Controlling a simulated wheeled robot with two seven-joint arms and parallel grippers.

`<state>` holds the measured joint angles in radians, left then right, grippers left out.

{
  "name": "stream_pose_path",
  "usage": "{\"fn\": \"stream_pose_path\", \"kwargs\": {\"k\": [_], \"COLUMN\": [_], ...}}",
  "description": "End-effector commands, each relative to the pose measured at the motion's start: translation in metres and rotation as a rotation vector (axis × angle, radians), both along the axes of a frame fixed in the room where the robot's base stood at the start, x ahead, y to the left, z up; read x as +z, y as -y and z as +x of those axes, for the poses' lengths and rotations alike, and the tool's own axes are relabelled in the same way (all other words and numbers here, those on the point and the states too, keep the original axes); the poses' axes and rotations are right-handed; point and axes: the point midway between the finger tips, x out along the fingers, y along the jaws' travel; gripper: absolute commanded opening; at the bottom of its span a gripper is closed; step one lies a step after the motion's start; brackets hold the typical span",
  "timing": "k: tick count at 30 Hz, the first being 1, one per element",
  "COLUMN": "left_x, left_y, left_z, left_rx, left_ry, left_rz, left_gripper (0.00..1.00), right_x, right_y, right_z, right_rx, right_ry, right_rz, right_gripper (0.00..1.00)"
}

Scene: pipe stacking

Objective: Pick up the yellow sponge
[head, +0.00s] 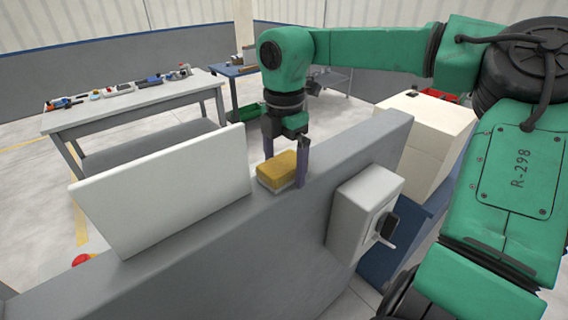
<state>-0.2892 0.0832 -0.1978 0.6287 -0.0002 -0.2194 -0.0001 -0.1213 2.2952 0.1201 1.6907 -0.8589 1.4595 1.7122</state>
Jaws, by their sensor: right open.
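The yellow sponge (278,168) lies on the top of a grey low wall, just right of a white upright panel. It has a yellow top and a paler lower layer. My right gripper (285,165) points down over it from above. Its fingers are apart, one at the far left side of the sponge and one at its right end. Whether the fingers touch the sponge I cannot tell. My left gripper is not in view.
The grey wall (225,255) runs across the front. The white panel (165,190) stands close left of the sponge. A grey switch box (357,212) is on the wall's near face. A table (135,100) with several tools stands behind, and white boxes (437,130) stand at right.

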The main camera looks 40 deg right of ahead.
Motion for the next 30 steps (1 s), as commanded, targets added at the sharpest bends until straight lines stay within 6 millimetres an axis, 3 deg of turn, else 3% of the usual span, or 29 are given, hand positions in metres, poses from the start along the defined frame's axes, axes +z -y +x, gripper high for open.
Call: {"fn": "stream_pose_path", "kwargs": {"k": [3, 9, 19, 24, 30], "left_x": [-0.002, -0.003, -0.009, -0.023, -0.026], "left_y": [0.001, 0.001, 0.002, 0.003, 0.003], "left_z": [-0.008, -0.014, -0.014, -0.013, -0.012], "left_rx": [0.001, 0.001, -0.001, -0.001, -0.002], "left_ry": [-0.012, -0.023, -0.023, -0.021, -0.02], "left_rz": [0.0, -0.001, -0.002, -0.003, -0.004], "left_gripper": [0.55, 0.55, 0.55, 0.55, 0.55], "right_x": [-0.001, 0.0, 0.009, 0.049, 0.093], "right_y": [0.0, 0.0, 0.001, 0.001, 0.001], "right_z": [0.0, 0.0, 0.001, 0.001, 0.001], "right_rx": [0.0, 0.0, -0.003, -0.003, -0.002], "right_ry": [0.0, 0.0, 0.002, 0.005, 0.0], "right_rz": [0.0, 0.0, -0.003, -0.005, -0.003], "right_gripper": [0.96, 0.21, 0.21, 0.21, 0.21]}}
